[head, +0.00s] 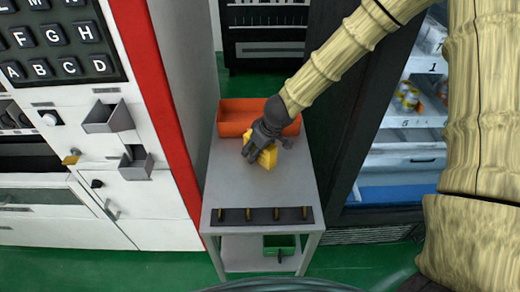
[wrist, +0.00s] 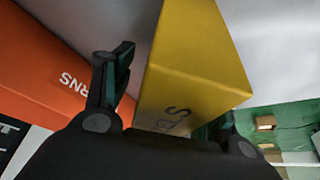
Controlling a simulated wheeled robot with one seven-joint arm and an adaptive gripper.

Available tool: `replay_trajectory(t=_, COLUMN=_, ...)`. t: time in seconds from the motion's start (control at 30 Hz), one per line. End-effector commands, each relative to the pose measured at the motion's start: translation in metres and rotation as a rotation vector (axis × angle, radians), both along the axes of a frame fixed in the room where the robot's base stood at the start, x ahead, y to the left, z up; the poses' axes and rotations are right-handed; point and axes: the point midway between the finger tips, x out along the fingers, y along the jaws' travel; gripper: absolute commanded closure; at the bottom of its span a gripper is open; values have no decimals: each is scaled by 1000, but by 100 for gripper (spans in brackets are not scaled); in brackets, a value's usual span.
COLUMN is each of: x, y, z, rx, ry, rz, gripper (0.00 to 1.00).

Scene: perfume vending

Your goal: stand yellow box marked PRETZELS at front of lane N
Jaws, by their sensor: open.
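The yellow box (head: 267,156) is on the grey table (head: 255,190), close in front of the orange bin. In the wrist view the yellow box (wrist: 190,70) shows dark letters near its lower end, partly hidden by my gripper. My gripper (head: 262,150) is over the box, and in the wrist view my gripper (wrist: 165,90) has one finger on each side of it. The fingers are open. Whether they touch the box I cannot tell. Lane N is not seen in these frames.
An orange bin (head: 235,117), lettered "RNS" in the wrist view (wrist: 60,70), stands at the table's back. A dark strip with several hooks (head: 262,216) lies along the front edge. A white machine with a letter keypad (head: 60,45) stands left; a glass-front cabinet (head: 405,130) stands right.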

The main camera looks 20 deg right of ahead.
Motion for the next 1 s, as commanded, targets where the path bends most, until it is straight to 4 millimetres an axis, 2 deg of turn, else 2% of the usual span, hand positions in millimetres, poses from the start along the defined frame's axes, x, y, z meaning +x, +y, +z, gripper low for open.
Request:
replay_trajectory(t=0.17, x=0, y=0, z=0, rx=0, ry=0, rz=0, gripper=43)
replay_trajectory(t=0.27, x=0, y=0, z=0, rx=0, ry=0, rz=0, gripper=57)
replay_trajectory(t=0.47, x=0, y=0, z=0, rx=0, ry=0, rz=0, gripper=94)
replay_trajectory(t=0.53, x=0, y=0, z=0, rx=0, ry=-1, rz=0, gripper=95)
replay_trajectory(t=0.57, x=0, y=0, z=0, rx=0, ry=-1, rz=0, gripper=99)
replay_trajectory(t=1.0, x=0, y=0, z=4, rx=3, ry=-2, rz=-1, gripper=99)
